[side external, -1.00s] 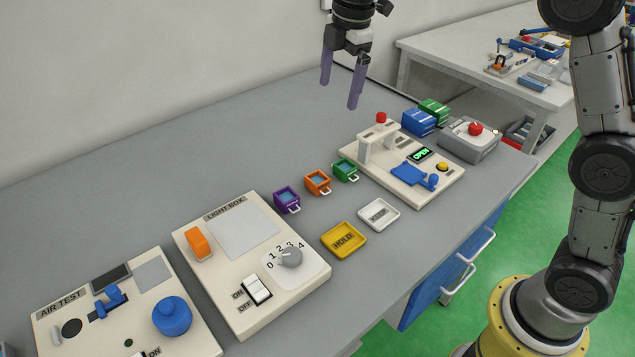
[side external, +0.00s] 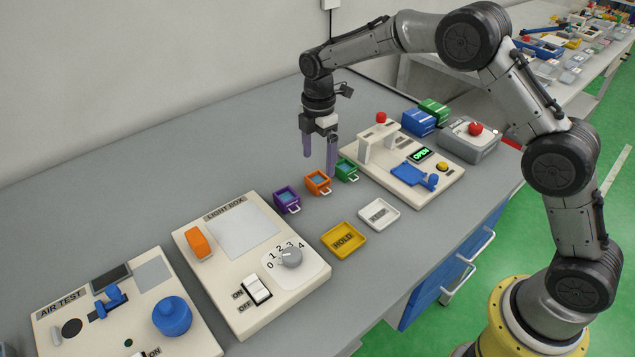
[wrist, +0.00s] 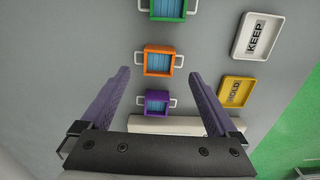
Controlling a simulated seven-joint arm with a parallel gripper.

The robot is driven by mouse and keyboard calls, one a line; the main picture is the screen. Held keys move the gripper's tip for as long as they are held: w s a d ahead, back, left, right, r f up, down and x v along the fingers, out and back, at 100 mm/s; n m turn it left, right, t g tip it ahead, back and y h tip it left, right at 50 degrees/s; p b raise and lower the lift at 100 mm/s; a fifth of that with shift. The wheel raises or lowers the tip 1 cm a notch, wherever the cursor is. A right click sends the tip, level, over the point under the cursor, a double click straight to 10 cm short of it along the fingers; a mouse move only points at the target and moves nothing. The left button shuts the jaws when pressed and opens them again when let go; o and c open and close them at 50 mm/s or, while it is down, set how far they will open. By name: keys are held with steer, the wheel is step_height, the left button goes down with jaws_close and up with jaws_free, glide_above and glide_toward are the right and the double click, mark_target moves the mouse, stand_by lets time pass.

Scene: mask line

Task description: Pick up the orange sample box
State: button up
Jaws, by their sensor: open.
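The orange sample box (side external: 318,182) stands on the grey bench between the purple box (side external: 287,200) and the green box (side external: 346,169). It is a small open-topped box with blue contents and a white handle on its near side. In the wrist view the orange box (wrist: 159,61) lies ahead, between and beyond the two fingertips, with a white handle on each side. My gripper (side external: 319,164) is open and empty, with purple fingers pointing down. In the side view its fingers appear above and just behind the orange and green boxes. The wrist view shows both fingers (wrist: 159,74) apart.
The purple box (wrist: 156,103) and green box (wrist: 164,8) flank the orange one closely. A yellow HOLD tray (side external: 344,240) and white KEEP tray (side external: 379,214) lie in front. The light box (side external: 250,262) and a press-like fixture (side external: 402,165) stand either side. The bench behind is clear.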

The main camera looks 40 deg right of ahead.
mark_target(319, 176)
steer(key=shift+w+d+f, duration=0.1)
steer(key=shift+d+f, duration=0.05)
steer(key=shift+f, duration=1.2)
steer(key=shift+d+f, duration=0.1)
steer(key=shift+f, duration=1.2)
steer(key=c, duration=1.5)
steer(key=shift+o, duration=0.2)
steer(key=shift+r, duration=0.1)
steer(key=shift+r, duration=0.45)
step_height(319, 176, up, 2)
steer(key=shift+r, duration=0.2)
steer(key=s+d+r, duration=0.1)
steer(key=s+r, duration=0.8)
steer(key=s, duration=0.5)
steer(key=shift+d+r, duration=0.25)
steer(key=shift+r, duration=0.05)
